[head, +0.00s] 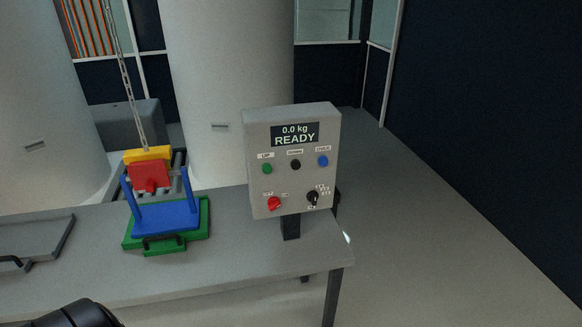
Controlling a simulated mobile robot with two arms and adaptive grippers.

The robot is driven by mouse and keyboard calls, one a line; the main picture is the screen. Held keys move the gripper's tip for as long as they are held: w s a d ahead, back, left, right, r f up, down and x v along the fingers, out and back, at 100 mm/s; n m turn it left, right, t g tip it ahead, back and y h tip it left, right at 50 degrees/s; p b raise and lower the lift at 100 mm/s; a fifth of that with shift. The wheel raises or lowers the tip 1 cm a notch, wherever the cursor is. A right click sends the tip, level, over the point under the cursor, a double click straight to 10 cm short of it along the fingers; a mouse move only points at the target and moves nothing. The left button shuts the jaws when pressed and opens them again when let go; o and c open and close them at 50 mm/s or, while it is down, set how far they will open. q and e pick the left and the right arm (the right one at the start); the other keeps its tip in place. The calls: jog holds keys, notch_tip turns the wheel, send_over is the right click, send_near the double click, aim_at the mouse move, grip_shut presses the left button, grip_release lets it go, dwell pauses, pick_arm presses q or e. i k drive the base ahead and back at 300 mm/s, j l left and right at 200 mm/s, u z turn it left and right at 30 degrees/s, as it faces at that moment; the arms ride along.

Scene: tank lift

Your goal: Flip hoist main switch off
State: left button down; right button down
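The grey hoist control box (291,160) stands on a dark post at the right end of the bench. Its display (295,134) reads "0.0 kg READY". Below are a green button (267,169), a black button (295,165) and a blue button (323,161). A red rotary knob (274,204) sits at the lower left of the panel, and a black rotary knob (313,197) at the lower right. The small labels beside the knobs are too small to read surely. Neither gripper's fingers show in the head view. Nothing touches the box.
A chain (127,85) hangs to a yellow and red block (149,170) above a blue cradle (166,219) on a green base (139,244). A grey tray (40,240) lies at left. A dark part of mine shows at bottom left. Floor right of the bench is clear.

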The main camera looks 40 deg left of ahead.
aim_at(274, 202)
jog(key=u, duration=1.25)
